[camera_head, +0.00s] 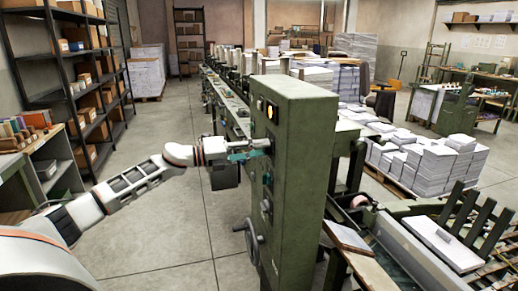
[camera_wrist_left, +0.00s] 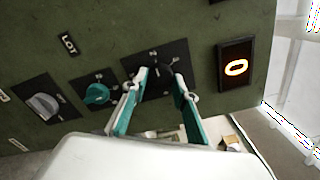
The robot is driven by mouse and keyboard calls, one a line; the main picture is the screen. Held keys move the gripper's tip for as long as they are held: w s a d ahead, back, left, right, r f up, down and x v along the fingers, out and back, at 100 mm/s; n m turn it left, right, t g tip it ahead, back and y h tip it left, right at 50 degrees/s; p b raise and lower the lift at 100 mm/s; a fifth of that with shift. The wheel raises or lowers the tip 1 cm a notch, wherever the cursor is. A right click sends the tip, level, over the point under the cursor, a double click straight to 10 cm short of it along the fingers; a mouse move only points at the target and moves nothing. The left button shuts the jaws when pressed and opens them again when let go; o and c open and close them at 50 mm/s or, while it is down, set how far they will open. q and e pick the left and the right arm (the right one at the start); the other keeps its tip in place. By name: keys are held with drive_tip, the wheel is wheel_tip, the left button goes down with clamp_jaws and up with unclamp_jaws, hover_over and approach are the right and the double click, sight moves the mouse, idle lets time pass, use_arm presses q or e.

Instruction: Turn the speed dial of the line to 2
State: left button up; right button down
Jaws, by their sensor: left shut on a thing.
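The green control cabinet (camera_head: 305,165) stands in the middle of the head view. Its panel also fills the wrist view (camera_wrist_left: 130,30), tilted. A dark dial on a black plate (camera_wrist_left: 157,57) sits between the teal fingertips of my left gripper (camera_wrist_left: 161,78). The gripper is shut on this dial, and the fingers hide part of it. Its markings are too small to read. In the head view my left gripper (camera_head: 264,147) reaches the cabinet's left face from the left. My right gripper is not in view.
A teal knob (camera_wrist_left: 97,93) and a grey knob (camera_wrist_left: 43,106) sit on the same panel, beside the gripper. A handwheel (camera_head: 252,241) sticks out low on the cabinet. Paper stacks (camera_head: 440,160) stand at right. The floor at left (camera_head: 150,225) is clear.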

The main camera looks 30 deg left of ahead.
use_arm(q)
drive_tip(key=o, duration=1.1)
drive_tip(key=shift+a, duration=0.1)
drive_tip(key=v, duration=1.2)
